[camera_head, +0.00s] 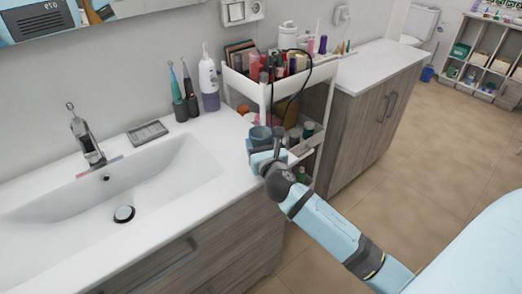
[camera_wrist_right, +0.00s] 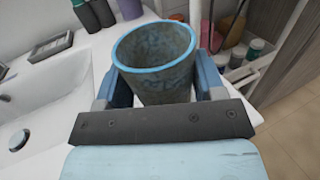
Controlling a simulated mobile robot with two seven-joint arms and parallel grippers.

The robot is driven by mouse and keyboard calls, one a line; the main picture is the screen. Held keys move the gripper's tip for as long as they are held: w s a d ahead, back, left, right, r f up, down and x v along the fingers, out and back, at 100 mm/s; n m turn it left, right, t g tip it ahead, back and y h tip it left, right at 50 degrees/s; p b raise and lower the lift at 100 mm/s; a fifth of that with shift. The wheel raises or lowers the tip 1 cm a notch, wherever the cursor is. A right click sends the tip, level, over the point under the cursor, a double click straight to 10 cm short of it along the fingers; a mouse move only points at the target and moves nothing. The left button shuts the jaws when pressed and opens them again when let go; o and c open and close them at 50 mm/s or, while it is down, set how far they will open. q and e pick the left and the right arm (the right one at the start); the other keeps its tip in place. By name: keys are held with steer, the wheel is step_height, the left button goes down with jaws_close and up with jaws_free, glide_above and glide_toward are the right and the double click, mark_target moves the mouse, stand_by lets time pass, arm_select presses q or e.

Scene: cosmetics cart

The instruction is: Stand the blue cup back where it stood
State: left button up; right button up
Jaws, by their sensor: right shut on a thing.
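The blue cup (camera_head: 260,135) is upright at the right edge of the white washbasin counter, beside the cosmetics cart. In the right wrist view the cup (camera_wrist_right: 155,60) has a bright blue rim, mottled grey-blue walls and looks empty inside. My right gripper (camera_head: 262,152) is shut on the cup, with one finger on each side of its wall in the right wrist view. The cup's base is hidden by my gripper, so I cannot tell whether it touches the counter. My left gripper is not in view.
The white cart (camera_head: 262,88) with bottles and tubes stands just right of the cup. Toothbrushes (camera_head: 189,88) and a white-and-purple bottle (camera_head: 208,80) stand behind on the counter. A soap dish (camera_head: 147,133) lies near the tap (camera_head: 86,138). The basin (camera_head: 110,195) is to the left.

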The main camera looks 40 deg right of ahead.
steer(key=shift+f, duration=0.8)
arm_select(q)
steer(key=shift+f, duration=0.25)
arm_select(e)
steer(key=shift+f, duration=0.1)
steer(key=o, duration=1.1)
steer(key=shift+c, duration=0.2)
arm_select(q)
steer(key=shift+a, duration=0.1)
